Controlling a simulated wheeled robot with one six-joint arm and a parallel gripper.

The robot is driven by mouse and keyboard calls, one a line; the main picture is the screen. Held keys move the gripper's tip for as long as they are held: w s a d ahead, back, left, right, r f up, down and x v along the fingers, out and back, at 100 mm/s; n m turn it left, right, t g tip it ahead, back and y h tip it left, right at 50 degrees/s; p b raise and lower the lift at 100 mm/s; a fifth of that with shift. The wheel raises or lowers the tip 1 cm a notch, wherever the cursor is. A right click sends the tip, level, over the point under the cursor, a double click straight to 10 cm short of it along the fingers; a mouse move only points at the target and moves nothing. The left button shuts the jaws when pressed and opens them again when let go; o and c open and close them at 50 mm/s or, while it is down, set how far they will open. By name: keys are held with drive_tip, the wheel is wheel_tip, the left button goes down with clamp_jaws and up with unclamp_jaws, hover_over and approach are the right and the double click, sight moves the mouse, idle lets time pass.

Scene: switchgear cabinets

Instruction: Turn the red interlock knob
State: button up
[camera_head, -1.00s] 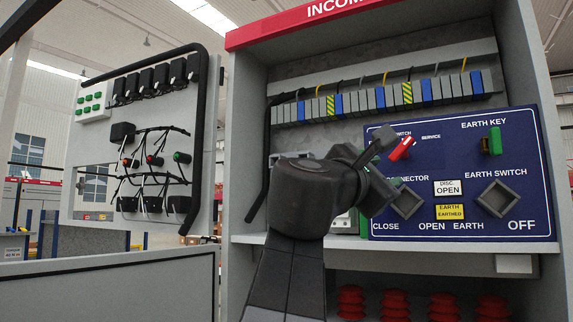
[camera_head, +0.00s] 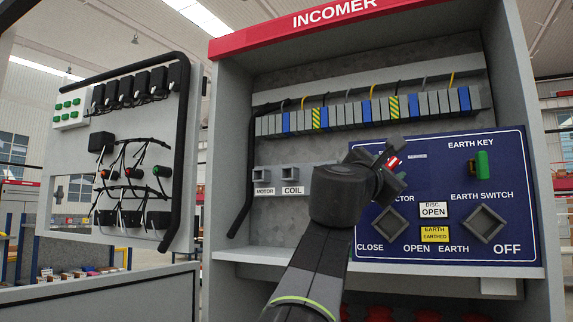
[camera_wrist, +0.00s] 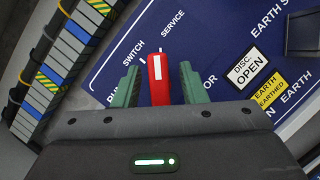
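The red interlock knob (camera_wrist: 158,80) with a white stripe stands on the blue panel (camera_wrist: 215,40) below the SWITCH and SERVICE labels. My gripper (camera_wrist: 160,82) is open, with one green finger on each side of the knob. Narrow gaps show between knob and fingers, so it does not look clamped. In the head view, the knob (camera_head: 394,162) shows only in part, as my gripper (camera_head: 388,172) covers the rest and some panel lettering.
The EARTH KEY (camera_head: 482,165) is a green piece right of the knob. A terminal row (camera_head: 350,112) runs above. An open door (camera_head: 130,150) with wiring stands left.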

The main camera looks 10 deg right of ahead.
drive_tip(key=shift+w+d+r, duration=0.2)
drive_tip(key=shift+w+d, duration=0.2)
drive_tip(key=shift+d, duration=0.05)
clamp_jaws()
drive_tip(key=shift+f+n, duration=0.1)
drive_tip(key=shift+n, duration=0.5)
drive_tip(key=shift+t, duration=0.3)
unclamp_jaws()
drive_tip(key=b+v, duration=0.4)
drive_tip(key=v, duration=1)
drive_tip(key=shift+b, duration=0.35)
